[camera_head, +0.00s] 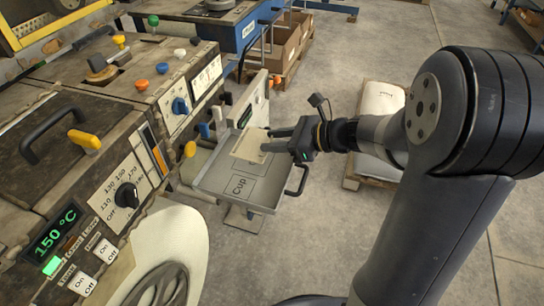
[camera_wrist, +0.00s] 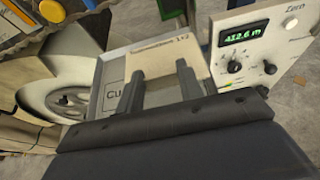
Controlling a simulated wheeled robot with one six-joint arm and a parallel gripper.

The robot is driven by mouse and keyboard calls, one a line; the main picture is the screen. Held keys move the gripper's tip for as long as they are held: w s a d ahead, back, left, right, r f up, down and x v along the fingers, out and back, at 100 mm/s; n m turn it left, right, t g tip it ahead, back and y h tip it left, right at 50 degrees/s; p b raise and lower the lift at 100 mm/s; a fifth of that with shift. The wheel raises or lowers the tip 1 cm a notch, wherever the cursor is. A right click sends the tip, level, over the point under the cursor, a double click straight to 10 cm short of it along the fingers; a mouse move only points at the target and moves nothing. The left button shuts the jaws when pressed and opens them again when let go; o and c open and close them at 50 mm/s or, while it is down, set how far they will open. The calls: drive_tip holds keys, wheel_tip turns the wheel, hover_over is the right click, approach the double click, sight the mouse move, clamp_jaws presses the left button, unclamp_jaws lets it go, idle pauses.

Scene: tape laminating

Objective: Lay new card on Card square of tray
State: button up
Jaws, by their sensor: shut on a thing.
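The tray (camera_head: 268,190) is a grey metal one with a handle, beside the machine. A square marked "Cup" shows on its near part, and the tray also shows in the wrist view (camera_wrist: 112,72) with part of that label. A cream card (camera_head: 247,145) is over the tray's far part, and in the wrist view the card (camera_wrist: 155,58) has a printed edge. My gripper (camera_head: 269,140) is shut on the card's right edge; its two fingers reach the card in the wrist view (camera_wrist: 160,78). The Card square is not visible, and I cannot tell whether the card touches the tray.
The laminating machine (camera_head: 110,120), with knobs and a "150 °C" display, fills the left. A panel with a green readout (camera_wrist: 250,45) stands close beside the tray. Cardboard boxes (camera_head: 282,45) and a pale sack (camera_head: 381,108) are beyond. Floor is open at right.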

sight(276, 164)
drive_tip(key=shift+f+b, duration=0.5)
drive_tip(key=shift+f, duration=1.75)
drive_tip(key=shift+s+f+b, duration=0.15)
drive_tip(key=shift+f+b, duration=0.35)
drive_tip(key=shift+f, duration=0.2)
drive_tip(key=o, duration=1)
drive_tip(key=shift+s+f, duration=0.1)
drive_tip(key=shift+f, duration=0.05)
drive_tip(key=shift+c, duration=0.2)
drive_tip(key=shift+r+p, duration=0.5)
drive_tip(key=shift+r, duration=0.1)
drive_tip(key=p+v, duration=0.2)
drive_tip(key=v, duration=1)
drive_tip(key=shift+w+r, duration=0.25)
drive_tip(key=shift+r, duration=0.05)
